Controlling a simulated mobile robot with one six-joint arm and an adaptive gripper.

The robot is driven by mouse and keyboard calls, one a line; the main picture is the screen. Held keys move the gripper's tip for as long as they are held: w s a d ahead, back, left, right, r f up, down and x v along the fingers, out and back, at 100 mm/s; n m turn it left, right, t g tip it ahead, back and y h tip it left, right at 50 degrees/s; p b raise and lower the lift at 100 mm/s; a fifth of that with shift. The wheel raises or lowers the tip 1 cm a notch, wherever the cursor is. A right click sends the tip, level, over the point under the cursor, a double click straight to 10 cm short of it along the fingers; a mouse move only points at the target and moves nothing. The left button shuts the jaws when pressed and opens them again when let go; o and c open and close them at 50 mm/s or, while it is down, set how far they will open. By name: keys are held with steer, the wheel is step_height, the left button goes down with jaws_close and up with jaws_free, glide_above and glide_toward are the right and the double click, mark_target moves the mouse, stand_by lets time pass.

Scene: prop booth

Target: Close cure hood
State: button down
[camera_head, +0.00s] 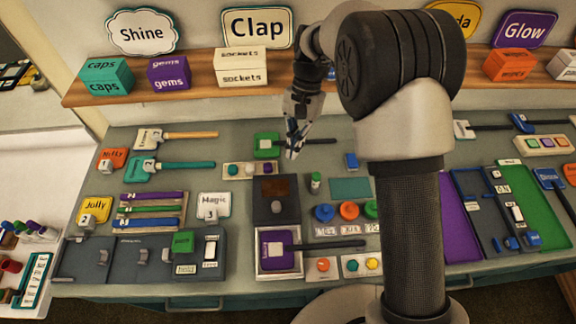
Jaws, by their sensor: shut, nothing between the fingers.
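What looks like the cure hood (275,208) is a dark grey unit with a brown-amber window panel, in the middle of the bench. Its dark panel stands up behind a light-rimmed base, so it appears open. A purple paddle sign (267,236) with a white label lies in the base, and its dark handle sticks out to the right. My gripper (292,154) is shut and empty. It is above the bench, behind the hood and slightly right of it, close to a green paddle sign (265,142). I cannot tell whether it touches that sign's dark handle.
Blue, orange and green round pots (349,211) stand right of the hood. A small green-capped bottle (315,183) is near its right edge. A shelf (190,90) with labelled boxes runs behind. My arm hides part of the right side.

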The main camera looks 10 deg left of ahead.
mark_target(282, 199)
steer(key=b+x, duration=0.2)
steer(key=x, duration=0.8)
steer(key=shift+s+r, duration=0.1)
steer(key=s, duration=0.3)
steer(key=shift+s+a+r+b, duration=0.1)
steer(key=shift+a+b, duration=0.25)
steer(key=shift+s, duration=0.3)
